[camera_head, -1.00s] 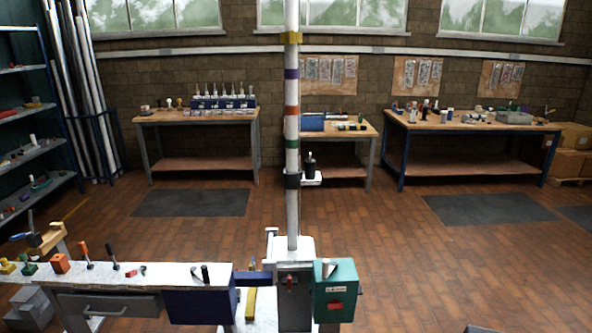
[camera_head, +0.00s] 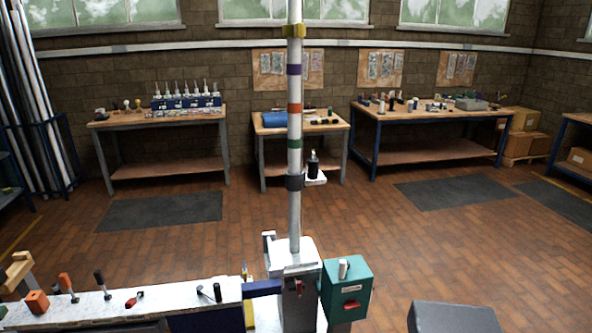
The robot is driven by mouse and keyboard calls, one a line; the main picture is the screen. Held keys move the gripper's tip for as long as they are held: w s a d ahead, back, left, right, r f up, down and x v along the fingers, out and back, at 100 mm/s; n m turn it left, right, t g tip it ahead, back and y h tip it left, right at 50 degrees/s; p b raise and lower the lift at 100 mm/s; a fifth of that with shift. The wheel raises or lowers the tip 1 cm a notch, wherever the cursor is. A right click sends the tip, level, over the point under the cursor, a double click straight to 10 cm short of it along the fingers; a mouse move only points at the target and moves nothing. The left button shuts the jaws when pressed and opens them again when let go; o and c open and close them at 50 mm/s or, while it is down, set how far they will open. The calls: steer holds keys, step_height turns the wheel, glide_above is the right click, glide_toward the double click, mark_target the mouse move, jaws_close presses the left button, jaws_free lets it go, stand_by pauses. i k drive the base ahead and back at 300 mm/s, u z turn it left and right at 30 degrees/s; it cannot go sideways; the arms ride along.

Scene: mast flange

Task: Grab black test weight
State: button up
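The black test weight (camera_head: 313,165) appears as a small dark upright cylinder with a narrower top. It stands on a small white shelf (camera_head: 316,180) that juts out to the right of the white mast (camera_head: 294,120), beside a dark collar (camera_head: 294,182). Its left side is close to the mast; I cannot tell whether they touch. My gripper is not in view, and nothing is seen touching the weight.
The mast rises from a white base (camera_head: 292,257) beside a teal box (camera_head: 346,288). A white-topped bench (camera_head: 120,305) with small tools lies front left. A dark grey block (camera_head: 455,318) is at bottom right. Wooden workbenches line the back wall. Brick floor between is open.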

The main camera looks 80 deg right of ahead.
mark_target(313, 164)
steer(key=i, duration=1.9)
steer(key=u, duration=0.15)
steer(key=k, duration=0.15)
steer(key=z, duration=3.45)
